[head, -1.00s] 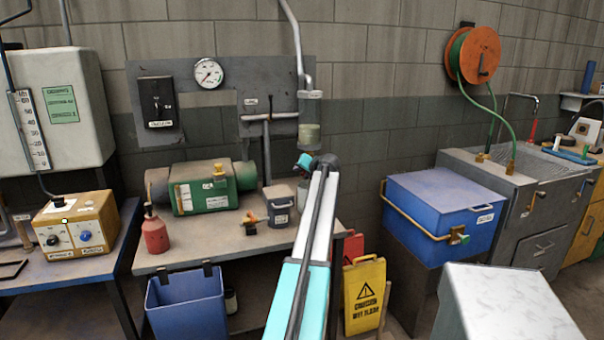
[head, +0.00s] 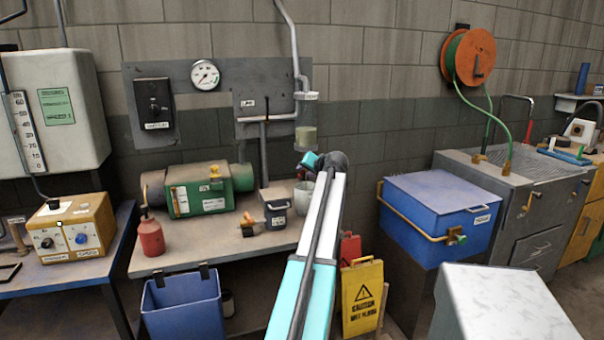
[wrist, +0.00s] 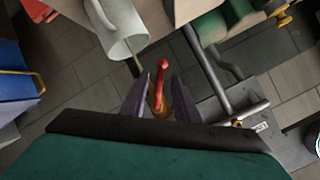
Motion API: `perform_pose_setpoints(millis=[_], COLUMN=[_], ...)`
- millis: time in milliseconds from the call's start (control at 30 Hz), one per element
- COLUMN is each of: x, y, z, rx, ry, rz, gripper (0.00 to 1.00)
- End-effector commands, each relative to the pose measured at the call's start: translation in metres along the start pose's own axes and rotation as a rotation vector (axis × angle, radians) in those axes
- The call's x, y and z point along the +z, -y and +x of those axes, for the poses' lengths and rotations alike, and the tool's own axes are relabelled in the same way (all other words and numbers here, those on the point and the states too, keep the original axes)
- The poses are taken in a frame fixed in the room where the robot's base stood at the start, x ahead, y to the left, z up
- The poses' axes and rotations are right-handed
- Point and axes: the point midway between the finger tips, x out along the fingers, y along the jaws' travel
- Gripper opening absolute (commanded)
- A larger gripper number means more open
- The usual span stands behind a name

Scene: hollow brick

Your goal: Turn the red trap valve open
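In the wrist view a red valve lever (wrist: 162,68) stands between the two fingers of my gripper (wrist: 159,80). A brassy part shows at its lower end. The fingers are apart, one on each side of the lever, with narrow gaps; I cannot tell whether either touches it. In the head view my gripper (head: 308,162) is just below the clear trap bowl (head: 306,136) on the wall pipe. I cannot make out the valve clearly there, as my gripper covers that spot.
A pale mug (head: 303,198) stands on the bench below my gripper; it also shows in the wrist view (wrist: 122,35). A blue chest (head: 438,215) stands to the right.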

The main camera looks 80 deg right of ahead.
Motion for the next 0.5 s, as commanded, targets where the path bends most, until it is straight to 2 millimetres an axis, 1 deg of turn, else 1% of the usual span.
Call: perform_pose_setpoints(millis=[33,300,500], x=[0.002,0.002,0.001], y=[-0.001,-0.002,-0.001], z=[-0.009,-0.048,-0.064], rx=[0.000,0.001,0.000], ry=[-0.001,0.000,0.001], rz=[0.000,0.001,0.000], gripper=[0.28,0.28,0.28])
